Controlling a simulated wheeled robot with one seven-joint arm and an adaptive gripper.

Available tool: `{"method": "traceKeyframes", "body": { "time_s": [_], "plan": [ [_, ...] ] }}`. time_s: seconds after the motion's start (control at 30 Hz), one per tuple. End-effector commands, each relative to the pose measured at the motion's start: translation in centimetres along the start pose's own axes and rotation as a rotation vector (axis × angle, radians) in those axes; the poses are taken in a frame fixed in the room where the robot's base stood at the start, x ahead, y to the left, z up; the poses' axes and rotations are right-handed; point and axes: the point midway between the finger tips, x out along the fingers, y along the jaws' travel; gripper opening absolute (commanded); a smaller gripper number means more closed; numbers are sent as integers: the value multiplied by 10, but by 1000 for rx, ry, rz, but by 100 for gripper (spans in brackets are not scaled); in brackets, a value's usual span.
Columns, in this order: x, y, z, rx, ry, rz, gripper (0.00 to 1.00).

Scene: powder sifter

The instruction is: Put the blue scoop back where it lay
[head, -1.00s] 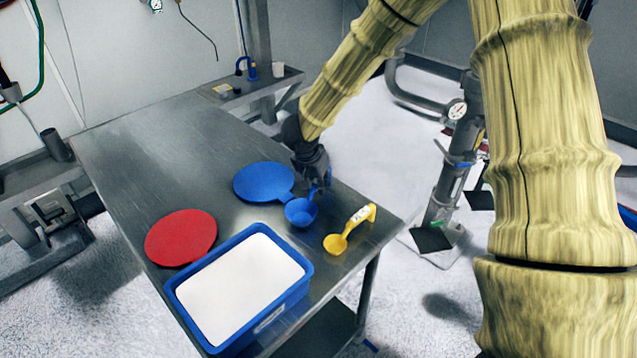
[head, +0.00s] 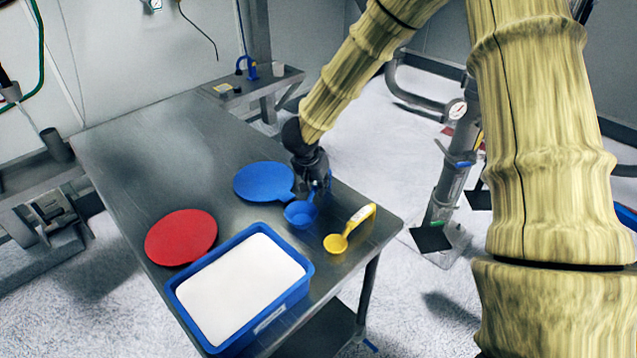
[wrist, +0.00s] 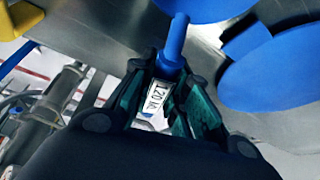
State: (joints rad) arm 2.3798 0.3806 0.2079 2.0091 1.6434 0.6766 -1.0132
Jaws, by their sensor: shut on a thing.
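The blue scoop (head: 300,214) is at the right part of the steel table (head: 130,165), its bowl between the blue round paddle and the yellow scoop. My gripper (head: 313,186) is shut on the scoop's handle. In the wrist view the handle (wrist: 174,42), with a white label reading "120 ML", runs between the fingers of my gripper (wrist: 163,98). The scoop's bowl (wrist: 205,6) shows at the top edge, partly cut off. I cannot tell whether the bowl touches the table.
The blue round paddle (head: 262,181) lies just left of my gripper. A red disc (head: 181,237) and a blue-rimmed tub (head: 306,270) of white powder lie nearer. The yellow scoop (head: 337,243) is close on the right. The table's far left is clear.

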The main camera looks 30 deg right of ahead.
Motion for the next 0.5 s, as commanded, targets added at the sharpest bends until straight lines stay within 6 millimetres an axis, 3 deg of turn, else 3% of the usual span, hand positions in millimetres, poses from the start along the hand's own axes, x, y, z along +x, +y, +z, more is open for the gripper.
{"method": "traceKeyframes", "body": {
  "time_s": [0.13,0.17,0.27,0.5],
  "plan": [
    [2,0,1,0,0,0,0],
    [2,0,1,0,0,0,22],
    [2,0,1,0,0,0,40],
    [2,0,1,0,0,0,42]
  ]
}}
